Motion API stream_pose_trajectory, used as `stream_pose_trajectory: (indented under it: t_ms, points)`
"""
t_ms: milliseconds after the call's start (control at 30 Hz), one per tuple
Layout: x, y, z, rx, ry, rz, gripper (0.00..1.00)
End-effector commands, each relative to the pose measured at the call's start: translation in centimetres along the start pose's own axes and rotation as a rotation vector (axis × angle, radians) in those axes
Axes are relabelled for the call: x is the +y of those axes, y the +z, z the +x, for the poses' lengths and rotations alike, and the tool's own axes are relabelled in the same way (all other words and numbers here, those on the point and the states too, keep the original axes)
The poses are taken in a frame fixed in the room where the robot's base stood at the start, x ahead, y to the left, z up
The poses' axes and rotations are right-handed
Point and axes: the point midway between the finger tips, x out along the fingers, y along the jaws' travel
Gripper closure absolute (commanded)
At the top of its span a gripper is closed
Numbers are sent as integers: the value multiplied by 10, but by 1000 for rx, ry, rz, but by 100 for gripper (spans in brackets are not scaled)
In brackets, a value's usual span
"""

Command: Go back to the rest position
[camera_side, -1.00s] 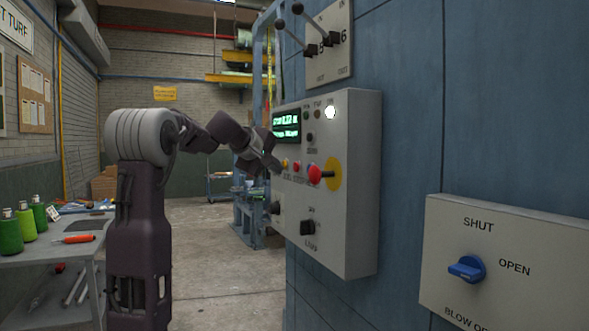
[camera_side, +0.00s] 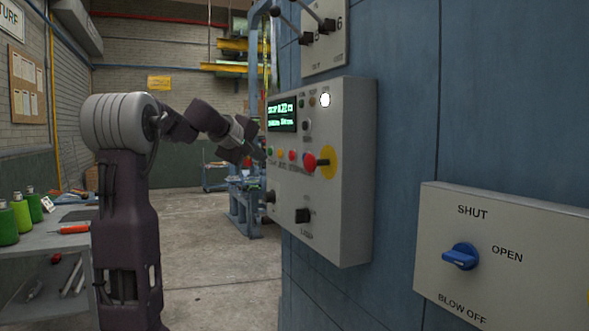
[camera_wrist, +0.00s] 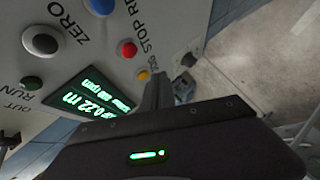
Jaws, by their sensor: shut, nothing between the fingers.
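My gripper (camera_side: 258,153) is at the end of my bent arm in the side view, at the left front of the grey control box (camera_side: 345,180). Its fingers are shut and empty, close to the row of small buttons; a small gap seems to separate them, but contact is hard to judge. In the wrist view the shut fingers (camera_wrist: 158,90) point up past the edge of the panel, near a small yellow button (camera_wrist: 143,75) and a red button (camera_wrist: 127,49).
The box has a lit green display (camera_side: 282,113), a red mushroom button on a yellow plate (camera_side: 328,162) and a black knob (camera_side: 302,216). A blue valve handle (camera_side: 461,256) is at right. A bench (camera_side: 60,240) with green bottles stands at left. Open floor lies between.

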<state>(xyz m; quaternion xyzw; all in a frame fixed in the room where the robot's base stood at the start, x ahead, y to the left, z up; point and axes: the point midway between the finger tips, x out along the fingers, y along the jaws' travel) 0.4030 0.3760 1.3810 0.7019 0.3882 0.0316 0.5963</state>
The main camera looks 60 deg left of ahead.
Motion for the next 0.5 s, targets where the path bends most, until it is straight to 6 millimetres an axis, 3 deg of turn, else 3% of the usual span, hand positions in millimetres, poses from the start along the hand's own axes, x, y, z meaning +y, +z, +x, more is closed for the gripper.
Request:
stream_pose_trajectory:
  t_ms: [267,367,433,500]
  points:
    - [3,5,-4,-5,7,11,100]
    - [21,39,-34,-41,60,100,100]
    - [36,83,-75,-83,130,225,100]
    - [37,135,-113,-147,187,377,100]
